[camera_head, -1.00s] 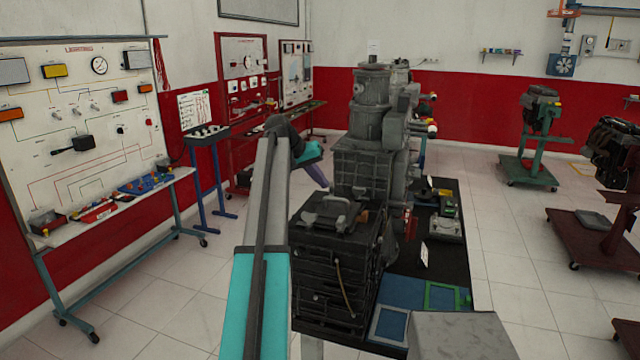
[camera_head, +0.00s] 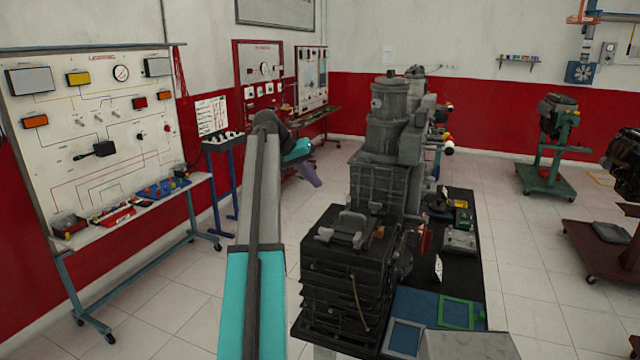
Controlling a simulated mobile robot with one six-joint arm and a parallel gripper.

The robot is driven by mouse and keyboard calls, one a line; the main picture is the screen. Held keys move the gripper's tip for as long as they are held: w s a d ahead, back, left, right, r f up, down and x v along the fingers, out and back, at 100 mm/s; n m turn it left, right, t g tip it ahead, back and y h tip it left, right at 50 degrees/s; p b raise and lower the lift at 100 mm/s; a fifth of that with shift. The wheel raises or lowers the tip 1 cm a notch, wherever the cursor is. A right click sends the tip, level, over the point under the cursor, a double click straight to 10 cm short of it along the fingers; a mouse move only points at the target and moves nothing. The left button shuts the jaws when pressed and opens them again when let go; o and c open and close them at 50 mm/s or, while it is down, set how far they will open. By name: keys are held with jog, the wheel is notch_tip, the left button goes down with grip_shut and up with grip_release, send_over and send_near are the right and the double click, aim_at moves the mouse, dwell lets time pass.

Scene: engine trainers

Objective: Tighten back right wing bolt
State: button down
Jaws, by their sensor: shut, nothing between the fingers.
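A dark ribbed box-like unit (camera_head: 345,285) stands at the near left end of the bench. Grey raised fittings (camera_head: 347,228) sit on its top. They may include the wing bolts, but they are too small and merged to tell which is the back right one. My arm reaches up from the bottom of the view, left of the unit. My gripper (camera_head: 312,178), with purple-grey fingers below a teal wrist, is beyond the unit and up-left of its top in the picture. It is shut and empty, apart from the fittings and left of the tall grey engine.
A tall grey engine (camera_head: 390,150) stands behind the unit. The dark bench top (camera_head: 463,278) carries small parts and a green frame (camera_head: 457,312). A wiring-panel stand (camera_head: 90,130) is at left. Engine stands (camera_head: 545,150) are at right. Tiled floor is clear between them.

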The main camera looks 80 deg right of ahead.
jog(key=shift+p+v, duration=0.3)
jog(key=shift+v, duration=0.75)
jog(key=c, duration=2.5)
grip_release()
